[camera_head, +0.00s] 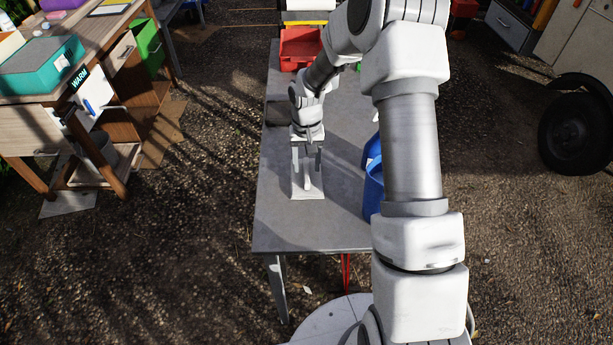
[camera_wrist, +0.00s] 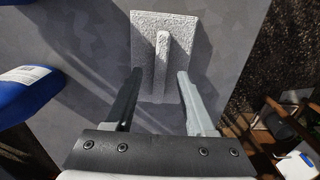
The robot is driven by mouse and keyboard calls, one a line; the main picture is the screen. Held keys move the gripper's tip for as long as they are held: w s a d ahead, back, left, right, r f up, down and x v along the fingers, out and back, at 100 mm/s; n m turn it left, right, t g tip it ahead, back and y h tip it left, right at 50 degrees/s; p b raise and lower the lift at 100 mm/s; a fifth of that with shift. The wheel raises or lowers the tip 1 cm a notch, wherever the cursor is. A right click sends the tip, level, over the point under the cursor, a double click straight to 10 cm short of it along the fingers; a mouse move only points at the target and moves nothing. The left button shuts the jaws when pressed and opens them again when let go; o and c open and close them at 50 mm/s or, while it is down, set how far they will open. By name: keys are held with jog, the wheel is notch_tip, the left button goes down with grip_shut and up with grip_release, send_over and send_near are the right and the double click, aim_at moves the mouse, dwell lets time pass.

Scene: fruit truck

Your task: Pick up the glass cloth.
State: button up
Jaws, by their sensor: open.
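The glass cloth, as I take it, is a pale, rough-textured, roughly rectangular piece with a raised ridge along its middle. In the head view it (camera_head: 308,192) lies on the grey table (camera_head: 278,225), left of the blue container. In the wrist view the cloth (camera_wrist: 195,40) is at the top centre, with its ridge between the finger lines. My gripper (camera_head: 307,168) points down over it in the head view. In the wrist view my gripper (camera_wrist: 160,73) is open, one finger on each side of the ridge's near end. I cannot tell whether the fingers touch it.
A blue container (camera_head: 373,183) stands to the right, partly behind my arm; blue also shows in the wrist view (camera_wrist: 22,92). A red bin (camera_head: 298,48) and a dark flat item (camera_head: 277,113) are farther back. The table's front left is clear. A wooden desk (camera_head: 30,150) stands left.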

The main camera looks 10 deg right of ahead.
notch_tip(320, 180, down, 2)
jog(key=shift+f, duration=0.1)
grip_shut()
dwell(0.4)
